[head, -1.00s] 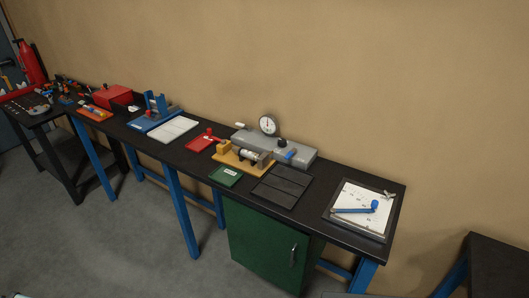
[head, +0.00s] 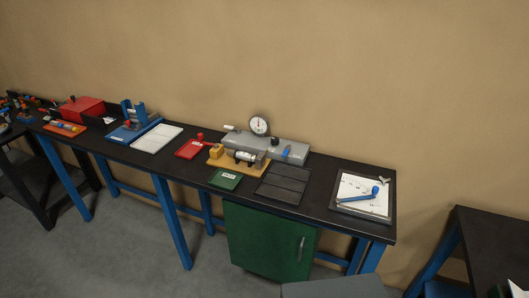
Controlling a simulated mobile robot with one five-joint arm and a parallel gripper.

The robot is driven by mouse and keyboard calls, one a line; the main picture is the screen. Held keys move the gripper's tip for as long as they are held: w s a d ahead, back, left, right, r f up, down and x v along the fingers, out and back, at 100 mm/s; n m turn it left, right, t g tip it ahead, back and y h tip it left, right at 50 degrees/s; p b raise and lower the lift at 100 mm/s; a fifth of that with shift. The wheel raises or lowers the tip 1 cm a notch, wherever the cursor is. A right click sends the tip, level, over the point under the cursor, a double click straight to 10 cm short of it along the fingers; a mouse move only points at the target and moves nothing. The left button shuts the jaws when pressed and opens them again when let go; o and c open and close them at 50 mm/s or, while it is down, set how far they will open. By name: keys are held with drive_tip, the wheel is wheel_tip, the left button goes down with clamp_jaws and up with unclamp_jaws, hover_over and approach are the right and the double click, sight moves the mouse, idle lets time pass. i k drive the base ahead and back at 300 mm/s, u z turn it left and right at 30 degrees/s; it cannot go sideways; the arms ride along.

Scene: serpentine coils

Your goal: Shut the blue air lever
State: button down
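A small blue lever (head: 287,152) sits on the right part of a long grey block (head: 294,150), which carries a round white dial gauge (head: 259,125) and a black knob (head: 275,141). The block stands at the back of the black bench against the wall. The lever's exact setting is too small to tell. A second blue piece, a long arm with a round end (head: 373,191), lies on a white sheet at the bench's right end. My gripper is not in view.
A wooden stand (head: 228,161), green plate (head: 226,178), red tray (head: 190,149), white panel (head: 157,138) and black slatted mat (head: 283,183) lie on the bench (head: 320,190). A green cabinet (head: 270,242) is beneath. Another dark table (head: 495,245) stands at right. Grey floor shows at lower left.

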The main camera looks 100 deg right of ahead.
sight(288, 148)
drive_tip(key=i, duration=0.75)
drive_tip(key=z, duration=3.9)
